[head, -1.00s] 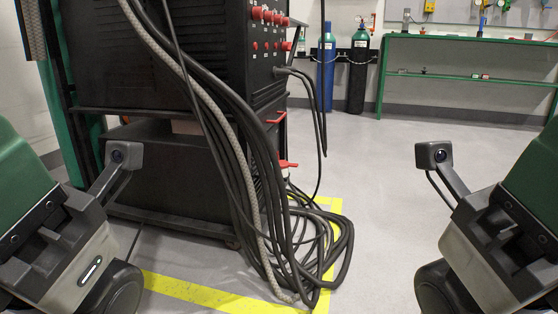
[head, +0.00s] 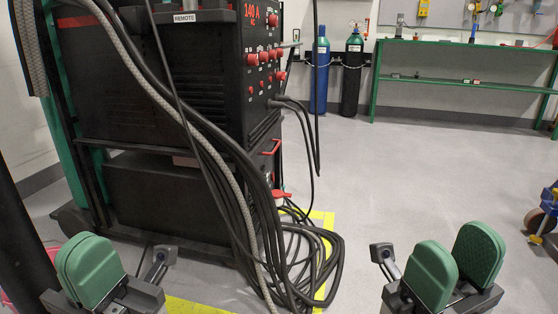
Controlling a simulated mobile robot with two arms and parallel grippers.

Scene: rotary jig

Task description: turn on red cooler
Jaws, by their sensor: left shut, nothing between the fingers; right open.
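A tall black welding unit (head: 165,100) stands at the left. I cannot tell which part is the cooler's switch. My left gripper (head: 90,268) is shut and empty at the bottom left, in front of the unit. My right gripper (head: 456,262) is open and empty at the bottom right, over clear floor.
Thick black cables (head: 235,170) hang before the unit and coil on the floor by a yellow line (head: 322,225). Blue (head: 320,75) and dark (head: 352,75) gas cylinders stand at the back wall near a green shelf (head: 460,85). A wheeled thing (head: 543,212) is at the right edge. The middle floor is clear.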

